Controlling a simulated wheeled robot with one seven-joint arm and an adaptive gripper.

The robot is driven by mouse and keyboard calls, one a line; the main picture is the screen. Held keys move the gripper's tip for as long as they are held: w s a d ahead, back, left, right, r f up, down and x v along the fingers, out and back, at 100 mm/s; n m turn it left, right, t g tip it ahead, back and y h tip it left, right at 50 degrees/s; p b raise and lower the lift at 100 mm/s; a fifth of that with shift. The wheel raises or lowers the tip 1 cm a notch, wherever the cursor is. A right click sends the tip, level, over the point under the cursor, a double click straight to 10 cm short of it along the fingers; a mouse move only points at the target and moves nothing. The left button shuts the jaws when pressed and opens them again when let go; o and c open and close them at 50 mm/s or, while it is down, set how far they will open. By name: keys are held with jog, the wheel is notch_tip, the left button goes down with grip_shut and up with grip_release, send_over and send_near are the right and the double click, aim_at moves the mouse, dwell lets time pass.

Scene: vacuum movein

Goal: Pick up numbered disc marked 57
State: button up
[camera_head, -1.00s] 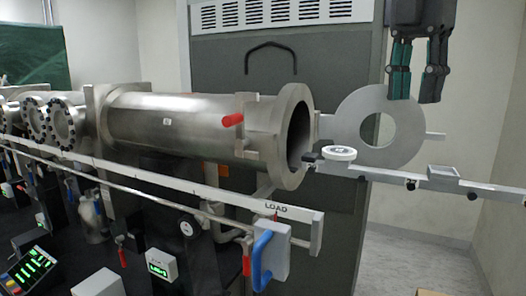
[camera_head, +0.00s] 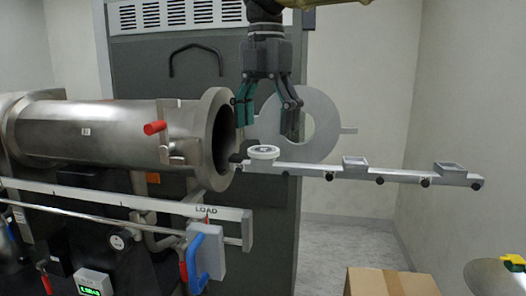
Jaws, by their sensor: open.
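A small white round disc (camera_head: 264,151) with a dark centre lies flat on the left end of a long grey rail (camera_head: 328,170), just outside the open mouth of the steel chamber. Its marking is too small to read. My gripper (camera_head: 267,128) hangs from above with its fingers pointing down, open and empty. In the picture its fingertips are just above the disc; I cannot tell how far in front of or behind it they are.
The chamber (camera_head: 100,130) is left of the rail, with its round flange (camera_head: 216,170) near the disc. A large open ring door (camera_head: 322,125) stands behind the rail. Two shallow holders (camera_head: 355,160) (camera_head: 452,167) sit along the rail. A cardboard box (camera_head: 385,282) is below right.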

aim_at(264, 150)
jog(key=shift+s+f, duration=0.2)
jog(key=shift+f, duration=0.15)
jog(key=shift+w+a+f+p, duration=0.1)
jog(key=shift+f+p, duration=0.25)
jog(key=shift+f, duration=0.65)
jog(key=shift+w+a+f+p, duration=0.1)
jog(key=shift+f+p, duration=0.25)
jog(key=shift+f, duration=0.6)
jog(key=shift+s, duration=0.1)
jog(key=c, duration=1.2)
